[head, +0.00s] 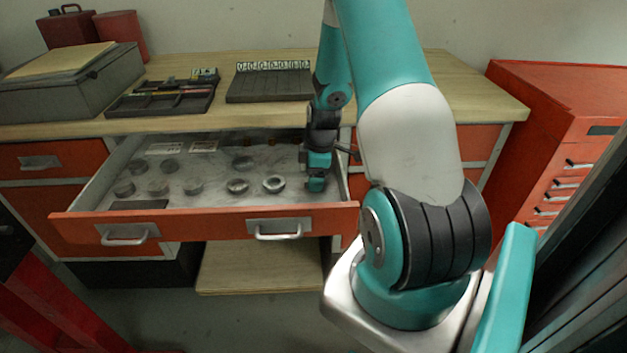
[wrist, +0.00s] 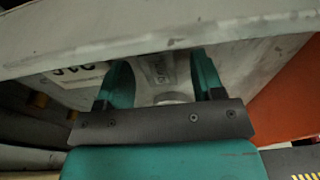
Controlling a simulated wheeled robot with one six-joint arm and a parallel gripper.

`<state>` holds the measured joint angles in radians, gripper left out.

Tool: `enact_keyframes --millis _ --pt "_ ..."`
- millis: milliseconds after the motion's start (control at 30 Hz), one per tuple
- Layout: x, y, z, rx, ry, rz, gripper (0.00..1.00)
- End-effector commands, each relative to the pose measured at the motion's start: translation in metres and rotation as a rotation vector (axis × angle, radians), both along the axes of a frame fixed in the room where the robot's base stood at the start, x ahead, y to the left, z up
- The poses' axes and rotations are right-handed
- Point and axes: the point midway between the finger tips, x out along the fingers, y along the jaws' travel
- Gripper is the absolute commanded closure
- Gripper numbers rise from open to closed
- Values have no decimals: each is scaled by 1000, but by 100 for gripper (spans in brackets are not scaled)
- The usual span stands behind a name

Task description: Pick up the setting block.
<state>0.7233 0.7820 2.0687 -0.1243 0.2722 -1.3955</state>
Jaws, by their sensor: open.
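My gripper (head: 316,184) points down into the open drawer, close to its right side wall. In the wrist view its two teal fingers (wrist: 163,62) are apart. A small pale grey shape with faint marks (wrist: 158,72) shows between them, with a round light part nearer the palm. It may be the setting block, but I cannot tell for sure, nor whether the fingers touch it. In the head view the gripper hides this spot. No other thing in the drawer is clearly the setting block.
The orange-fronted drawer (head: 200,222) holds several round metal pieces, including a ring (head: 273,184), and a dark flat rectangle (head: 140,204). A pale drawer wall (wrist: 150,35) crosses the wrist view. On the bench stand a tool tray (head: 160,98) and a dark ribbed rack (head: 268,85).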

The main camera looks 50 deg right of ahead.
Motion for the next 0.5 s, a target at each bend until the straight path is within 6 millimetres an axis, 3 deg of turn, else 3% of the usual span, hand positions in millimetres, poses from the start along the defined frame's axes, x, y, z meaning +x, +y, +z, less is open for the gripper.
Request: enact_keyframes --millis 267,500 --pt "0 0 -3 0 0 0 41" --pt "0 0 -3 0 0 0 96"
